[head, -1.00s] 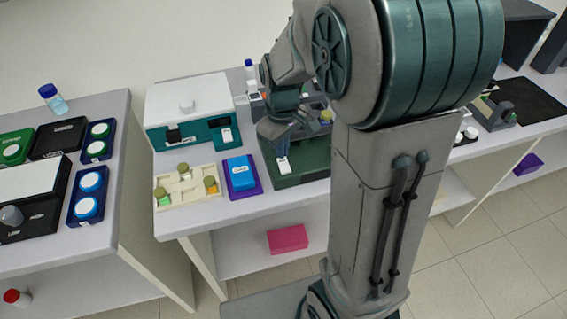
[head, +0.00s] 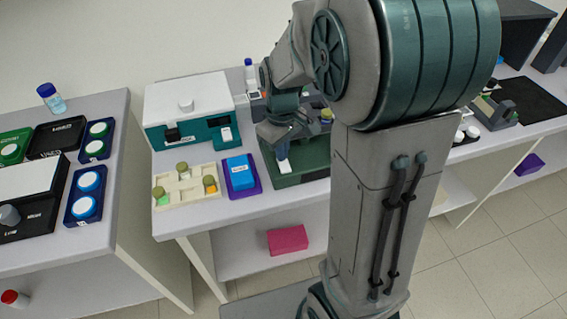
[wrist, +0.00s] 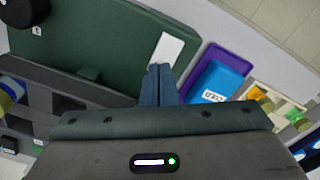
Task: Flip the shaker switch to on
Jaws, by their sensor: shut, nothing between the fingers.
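A dark green machine (head: 300,178), which looks like the shaker, stands on the bench under my arm. It fills the upper left of the wrist view (wrist: 95,35). A small white plate (head: 284,167) is at its front edge; it also shows in the wrist view (wrist: 167,49) just beyond my fingertips. I cannot make out a switch lever or its setting. My gripper (head: 283,156) is over this front edge, with its blue fingers shut and empty. In the wrist view my fingertips (wrist: 159,68) point at the near end of the plate; contact cannot be told.
A blue block in a purple tray (head: 256,187) stands close to the left of the green machine. Further left is a cream rack (head: 167,203) with several vials. A white and teal machine (head: 157,138) stands behind them. The bench's front strip is clear.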

